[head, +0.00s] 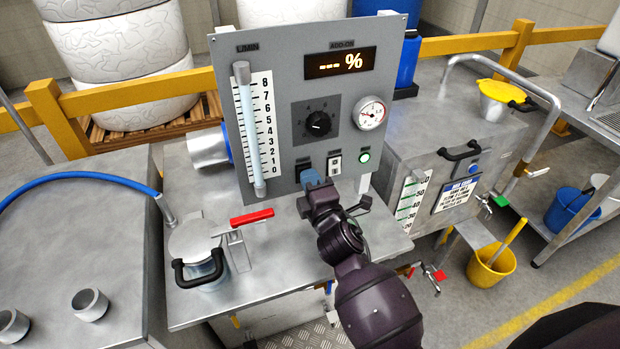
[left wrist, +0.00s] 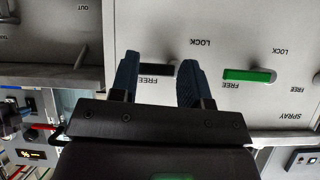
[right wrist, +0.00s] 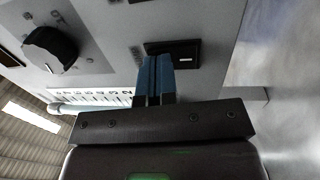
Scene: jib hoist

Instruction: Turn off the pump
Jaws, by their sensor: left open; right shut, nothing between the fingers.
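The grey pump control panel (head: 284,95) stands upright on a metal bench in the head view. Low on it are a dark rocker switch (head: 305,163), a second switch (head: 335,165) and a green lit lamp (head: 364,157). My right gripper (head: 310,180) is shut and empty, its blue fingertips just in front of the dark switch. In the right wrist view the fingertips overlap the left part of a black switch (right wrist: 186,53); I cannot tell if they touch. My left gripper (left wrist: 157,75) is open and empty, facing a panel marked LOCK and FREE.
A red-handled lever (head: 251,218) and a lidded pot (head: 196,250) stand on the bench. A yellow bucket (head: 491,268) is right.

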